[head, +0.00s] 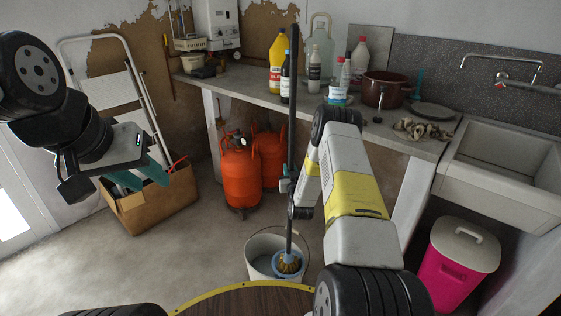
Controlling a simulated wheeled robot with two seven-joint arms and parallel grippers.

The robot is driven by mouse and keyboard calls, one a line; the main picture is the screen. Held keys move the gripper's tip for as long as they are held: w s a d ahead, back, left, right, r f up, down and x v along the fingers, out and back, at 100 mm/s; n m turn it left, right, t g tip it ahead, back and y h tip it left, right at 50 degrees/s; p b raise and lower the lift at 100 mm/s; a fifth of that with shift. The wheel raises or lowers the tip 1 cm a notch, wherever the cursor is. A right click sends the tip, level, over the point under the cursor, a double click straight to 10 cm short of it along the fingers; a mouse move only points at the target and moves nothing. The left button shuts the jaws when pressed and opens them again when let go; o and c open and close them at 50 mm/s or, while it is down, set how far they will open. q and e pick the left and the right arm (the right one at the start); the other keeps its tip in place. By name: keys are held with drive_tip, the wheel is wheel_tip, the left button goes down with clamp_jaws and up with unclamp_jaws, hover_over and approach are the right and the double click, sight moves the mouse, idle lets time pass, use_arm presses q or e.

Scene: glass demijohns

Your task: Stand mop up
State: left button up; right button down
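The mop stands nearly upright, with its long dark handle (293,110) rising in front of the counter. Its blue-ringed head (289,263) is at the white bucket (262,244); I cannot tell whether it rests on the bottom. My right gripper (287,180) is at the handle's lower half and appears shut around it, its fingers partly hidden by the handle and my wrist. My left gripper (145,172) is at the left, apart from the mop, with its teal fingers spread and nothing between them.
Orange gas cylinders (241,174) stand under the counter (235,82), which carries bottles and a dark red pot (384,90). A cardboard box (150,211) and white stepladder (109,87) are at left. A pink bin (459,268) stands below the sink (505,160). Floor left of the bucket is clear.

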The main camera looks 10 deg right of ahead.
drive_tip(key=shift+w+d+f, duration=0.3)
drive_tip(key=shift+d+f, duration=0.1)
drive_tip(key=shift+f, duration=0.1)
drive_tip(key=shift+w+d+f, duration=0.3)
drive_tip(key=shift+d+f, duration=0.05)
drive_tip(key=shift+f, duration=0.15)
idle(0.5)
drive_tip(key=c, duration=1.1)
unclamp_jaws()
drive_tip(key=shift+c, duration=0.2)
drive_tip(key=shift+s+f, duration=0.1)
drive_tip(key=shift+f, duration=0.05)
